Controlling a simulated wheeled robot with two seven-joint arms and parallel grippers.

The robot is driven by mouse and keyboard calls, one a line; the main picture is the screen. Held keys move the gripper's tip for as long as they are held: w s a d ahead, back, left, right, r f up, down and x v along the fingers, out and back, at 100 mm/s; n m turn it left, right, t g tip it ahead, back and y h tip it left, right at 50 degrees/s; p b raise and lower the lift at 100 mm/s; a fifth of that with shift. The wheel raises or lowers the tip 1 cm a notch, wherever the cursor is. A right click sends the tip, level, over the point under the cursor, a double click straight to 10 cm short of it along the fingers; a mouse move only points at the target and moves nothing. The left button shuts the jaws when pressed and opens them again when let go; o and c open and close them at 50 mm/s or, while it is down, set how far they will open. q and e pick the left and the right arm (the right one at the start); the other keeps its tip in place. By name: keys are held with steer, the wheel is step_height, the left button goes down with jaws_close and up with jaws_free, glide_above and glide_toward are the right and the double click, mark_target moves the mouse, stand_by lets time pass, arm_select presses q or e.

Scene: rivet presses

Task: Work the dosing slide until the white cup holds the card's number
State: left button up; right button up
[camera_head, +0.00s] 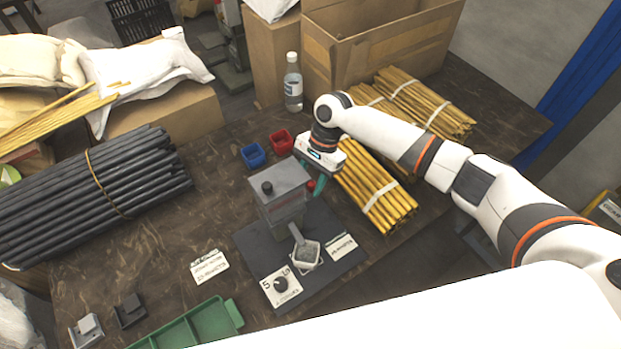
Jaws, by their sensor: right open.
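The grey dosing box (283,200) with a black knob on top stands on a dark base plate (255,240). A sloping chute (296,233) comes down from its front to a small pale square cup (306,257) on the plate. What the cup holds is too small to tell. A white card (281,288) with a 5 and a black round piece lies at the plate's front corner. My right gripper (316,188) is open beside the box's right side, close to a small red knob (311,184). I cannot tell whether they touch. My left gripper is not in view.
Blue (253,155) and red (281,142) bins stand behind the box. Tied yellow sticks (375,195) lie right, under my right arm. Black rods (95,195) lie left. A green tray (200,325) is at the front, a bottle (292,82) at the back.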

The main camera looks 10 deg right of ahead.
steer(key=v, duration=1.2)
steer(key=shift+b, duration=0.45)
steer(key=shift+a, duration=0.1)
